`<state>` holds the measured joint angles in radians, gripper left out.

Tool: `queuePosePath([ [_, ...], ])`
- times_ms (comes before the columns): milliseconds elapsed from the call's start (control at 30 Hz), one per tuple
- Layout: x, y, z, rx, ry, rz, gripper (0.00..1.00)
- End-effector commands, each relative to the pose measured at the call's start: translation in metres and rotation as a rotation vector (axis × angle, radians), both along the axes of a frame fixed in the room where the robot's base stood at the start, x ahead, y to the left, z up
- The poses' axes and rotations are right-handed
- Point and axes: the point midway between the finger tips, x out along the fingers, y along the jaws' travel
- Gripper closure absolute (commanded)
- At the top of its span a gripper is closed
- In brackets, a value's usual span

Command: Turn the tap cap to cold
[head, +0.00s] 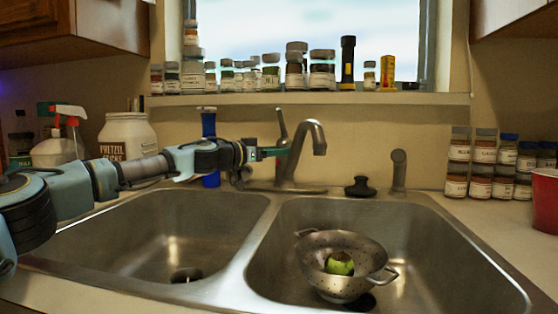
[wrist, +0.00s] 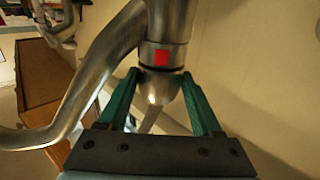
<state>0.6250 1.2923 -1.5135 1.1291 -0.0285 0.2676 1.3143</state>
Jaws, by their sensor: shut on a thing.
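The silver tap (head: 307,150) stands behind the right sink basin, with a curved spout and an upright lever. In the wrist view, the tap cap (wrist: 151,54) is a rounded metal piece with a red square mark (wrist: 162,57) facing the camera. No cold mark shows. My gripper (head: 285,152) reaches in from the left at the tap. In the wrist view its green fingers (wrist: 160,78) are on either side of the cap, shut on it. In the head view, the cap cannot be made out behind the fingertips.
A colander (head: 326,249) with a green fruit sits in the right basin. A black stopper (head: 360,187) and side sprayer (head: 398,170) are right of the tap. A blue object (head: 209,126) is behind my arm. Jars (head: 296,68) line the sill.

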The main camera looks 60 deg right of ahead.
Motion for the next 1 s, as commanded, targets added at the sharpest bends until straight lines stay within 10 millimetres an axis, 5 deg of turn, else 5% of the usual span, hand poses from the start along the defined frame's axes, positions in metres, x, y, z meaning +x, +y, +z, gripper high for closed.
queuePosePath([
  [267, 0.001, 0.000, 0.002, -0.001, 0.002, 0.003, 0.89],
  [300, 0.001, 0.000, 0.002, -0.001, 0.002, 0.003, 0.32],
  [400, 0.001, 0.000, 0.002, -0.001, 0.002, 0.003, 0.21],
  [767, 0.004, 0.007, 0.000, 0.000, 0.000, 0.002, 0.21],
  [1000, 0.024, 0.045, -0.002, -0.001, -0.002, 0.004, 0.21],
])
